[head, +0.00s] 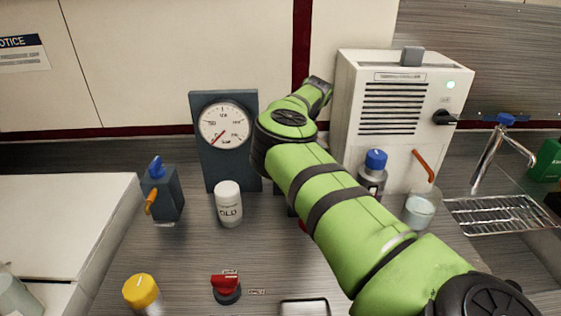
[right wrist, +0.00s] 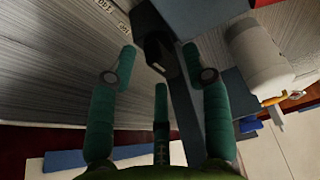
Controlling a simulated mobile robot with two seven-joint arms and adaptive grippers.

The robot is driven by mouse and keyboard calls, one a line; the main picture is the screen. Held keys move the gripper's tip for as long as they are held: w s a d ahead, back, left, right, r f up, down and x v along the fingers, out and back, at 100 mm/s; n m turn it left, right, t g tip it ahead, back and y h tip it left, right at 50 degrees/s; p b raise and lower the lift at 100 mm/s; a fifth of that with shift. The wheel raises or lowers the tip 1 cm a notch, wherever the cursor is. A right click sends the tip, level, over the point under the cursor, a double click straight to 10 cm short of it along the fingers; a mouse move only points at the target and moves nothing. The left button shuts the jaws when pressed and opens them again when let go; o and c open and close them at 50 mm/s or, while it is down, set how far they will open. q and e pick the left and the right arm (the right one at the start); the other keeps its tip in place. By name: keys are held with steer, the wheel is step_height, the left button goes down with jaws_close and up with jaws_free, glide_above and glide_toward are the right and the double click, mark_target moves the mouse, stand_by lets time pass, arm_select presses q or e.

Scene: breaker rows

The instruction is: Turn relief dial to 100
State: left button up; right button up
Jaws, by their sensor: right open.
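A round white gauge (head: 224,124) sits on a dark blue-grey panel (head: 222,170) in the head view. Its needle points to the lower left, well below the top of the scale. My right arm crosses the middle of the head view, and its gripper is hidden there. In the right wrist view my right gripper (right wrist: 159,52) is open, its green fingers apart. A black knob-like part (right wrist: 155,42) shows between and beyond the fingertips, beside the blue-grey panel. Whether a finger touches it, I cannot tell. My left gripper is not in view.
A white bottle (head: 228,205) stands before the gauge panel and also shows in the right wrist view (right wrist: 258,55). A white machine (head: 400,120) and sink (head: 490,214) are to the right.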

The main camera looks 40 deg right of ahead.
jaws_close()
steer(key=shift+f+n+b, duration=0.15)
steer(key=shift+n+b, duration=0.3)
steer(key=shift+n, duration=0.05)
steer(key=shift+n+g+y, duration=0.3)
steer(key=shift+n, duration=0.2)
steer(key=shift+w+n+g, duration=0.15)
steer(key=shift+n+g, duration=0.45)
steer(key=shift+n, duration=0.7)
jaws_free()
